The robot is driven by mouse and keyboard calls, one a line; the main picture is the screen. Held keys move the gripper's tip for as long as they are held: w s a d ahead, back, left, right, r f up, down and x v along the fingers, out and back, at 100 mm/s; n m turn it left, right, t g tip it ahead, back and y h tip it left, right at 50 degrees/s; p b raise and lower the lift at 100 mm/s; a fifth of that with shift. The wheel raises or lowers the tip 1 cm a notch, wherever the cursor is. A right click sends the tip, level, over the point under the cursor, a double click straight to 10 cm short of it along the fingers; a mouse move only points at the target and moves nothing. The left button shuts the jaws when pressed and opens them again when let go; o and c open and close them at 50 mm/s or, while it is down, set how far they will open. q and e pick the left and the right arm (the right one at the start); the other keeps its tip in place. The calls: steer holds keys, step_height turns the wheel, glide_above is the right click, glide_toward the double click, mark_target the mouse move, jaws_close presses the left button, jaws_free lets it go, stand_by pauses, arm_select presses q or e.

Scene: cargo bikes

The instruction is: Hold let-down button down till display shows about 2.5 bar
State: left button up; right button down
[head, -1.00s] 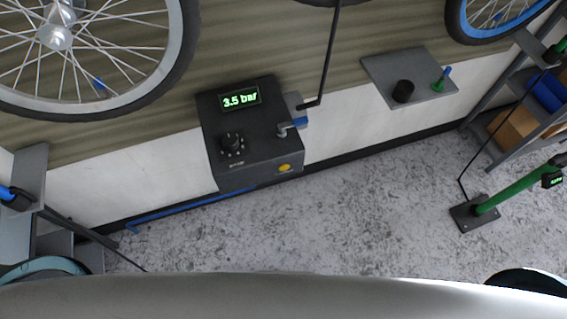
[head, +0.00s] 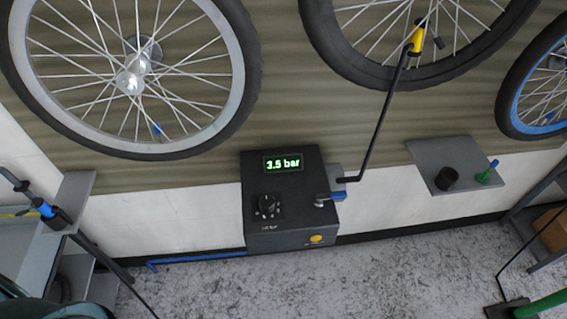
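A black inflator box (head: 285,222) is mounted low on the wall in the middle of the head view. Its display (head: 283,164) reads 3.5 bar in green. A black knob (head: 268,206) is on its front, lower left of the display. A yellow button (head: 316,239) is on the lower right of the box; its label is not readable, so I cannot tell if it is the let-down button. A blue lever (head: 329,198) is at the right side of the box. Nothing touches the box front. Neither gripper is in view.
A black hose (head: 376,130) runs from the box up to a yellow-headed fitting (head: 416,38) at a hanging wheel. A grey shelf (head: 455,176) juts out at right, another shelf stands at left. A green floor pump (head: 540,306) is at bottom right. Speckled floor below the box is clear.

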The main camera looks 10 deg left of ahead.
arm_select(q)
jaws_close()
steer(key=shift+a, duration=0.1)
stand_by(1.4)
